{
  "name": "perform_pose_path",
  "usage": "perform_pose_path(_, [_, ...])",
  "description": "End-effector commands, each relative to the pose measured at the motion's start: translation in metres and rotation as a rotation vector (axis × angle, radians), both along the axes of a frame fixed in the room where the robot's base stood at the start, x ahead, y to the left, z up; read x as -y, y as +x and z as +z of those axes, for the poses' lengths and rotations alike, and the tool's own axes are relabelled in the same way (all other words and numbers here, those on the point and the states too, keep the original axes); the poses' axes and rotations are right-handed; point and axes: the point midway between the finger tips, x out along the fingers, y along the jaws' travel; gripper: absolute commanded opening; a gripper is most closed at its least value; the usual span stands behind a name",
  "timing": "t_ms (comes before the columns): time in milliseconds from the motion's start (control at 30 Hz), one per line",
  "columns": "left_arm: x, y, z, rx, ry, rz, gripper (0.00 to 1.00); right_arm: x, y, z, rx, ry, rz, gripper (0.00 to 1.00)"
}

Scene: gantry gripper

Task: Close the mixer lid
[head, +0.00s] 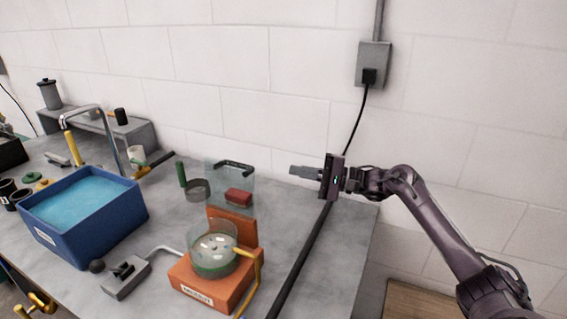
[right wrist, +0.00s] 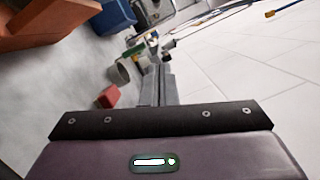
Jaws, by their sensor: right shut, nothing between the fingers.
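The orange mixer (head: 205,285) stands on the grey bench, with a clear bowl (head: 213,250) with a green lower band set in it. An upright orange part rises behind the bowl, and a yellow bent bar (head: 257,268) is at its right side. An orange body, likely the mixer, shows at upper left in the right wrist view (right wrist: 50,22). My right gripper (head: 292,171) is shut and empty, in the air behind and right of the mixer, apart from it. My left gripper is out of view.
A blue basin (head: 125,217) of water is left. A grey lever box (head: 125,278) stands beside the mixer. A black cable (head: 305,248) crosses the bench's right side.

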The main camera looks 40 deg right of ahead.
Motion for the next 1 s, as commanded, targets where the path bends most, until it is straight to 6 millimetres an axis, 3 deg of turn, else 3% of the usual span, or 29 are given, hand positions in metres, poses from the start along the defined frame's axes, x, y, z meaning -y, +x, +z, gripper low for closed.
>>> perform_pose_path(267, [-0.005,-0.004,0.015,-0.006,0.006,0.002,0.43,-0.035,0.038,0.008,0.003,0.001,0.0,0.0])
perform_pose_path(500, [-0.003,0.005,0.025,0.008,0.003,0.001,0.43,-0.06,0.066,0.011,0.003,0.0,0.0,0.0])
perform_pose_path(800, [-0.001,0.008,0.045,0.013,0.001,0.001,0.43,-0.085,0.051,0.02,0.001,-0.002,0.0,0.0])
perform_pose_path(1000, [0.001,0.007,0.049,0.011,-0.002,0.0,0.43,-0.092,0.047,0.022,0.002,-0.001,-0.001,0.0])
